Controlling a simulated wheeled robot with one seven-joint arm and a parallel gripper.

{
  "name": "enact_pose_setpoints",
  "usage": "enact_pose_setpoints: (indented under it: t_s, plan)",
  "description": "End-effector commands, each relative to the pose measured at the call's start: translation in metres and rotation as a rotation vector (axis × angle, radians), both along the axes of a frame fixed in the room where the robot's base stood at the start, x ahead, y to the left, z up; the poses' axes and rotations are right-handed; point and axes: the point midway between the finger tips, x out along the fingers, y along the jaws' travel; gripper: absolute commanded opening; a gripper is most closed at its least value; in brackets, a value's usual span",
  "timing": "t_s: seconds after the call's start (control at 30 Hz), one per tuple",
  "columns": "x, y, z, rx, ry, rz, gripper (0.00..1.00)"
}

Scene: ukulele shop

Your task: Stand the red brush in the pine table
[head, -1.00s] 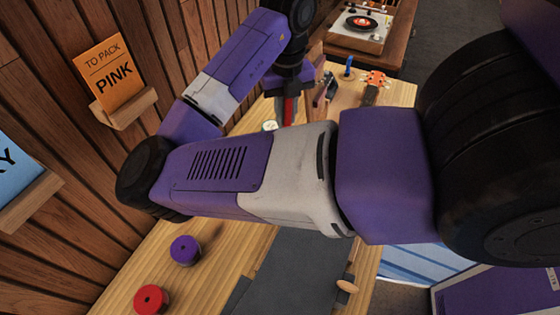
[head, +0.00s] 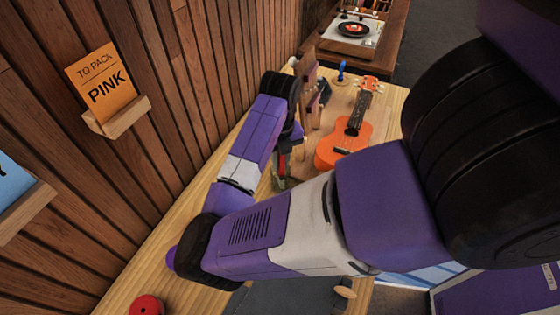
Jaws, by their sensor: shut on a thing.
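My gripper (head: 287,148) is partly hidden behind my own arm, above the left side of the pine table (head: 392,98). It is shut on the red brush (head: 282,166), which shows as a narrow red piece below the fingers. The lower end of the brush is small and unclear, so I cannot tell whether it touches anything. My arm covers much of the table's middle.
An orange ukulele (head: 346,138) lies right of my gripper. A wooden rack (head: 309,98) and a small blue object (head: 341,72) stand behind. A red round object (head: 147,305) is near the front left. The plank wall (head: 190,130) borders the table's left side.

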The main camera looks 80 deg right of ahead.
Motion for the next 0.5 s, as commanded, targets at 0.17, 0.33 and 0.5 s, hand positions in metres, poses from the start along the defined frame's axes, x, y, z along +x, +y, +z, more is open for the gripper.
enact_pose_setpoints:
  t_s: [0.17,0.33,0.5]
  plan:
    - [0.0004,-0.0001,-0.0021,0.0,-0.001,-0.001,0.0]
    - [0.0004,0.0,-0.005,0.0,-0.001,-0.001,0.0]
    - [0.0002,0.0,-0.0053,0.001,-0.001,-0.001,0.36]
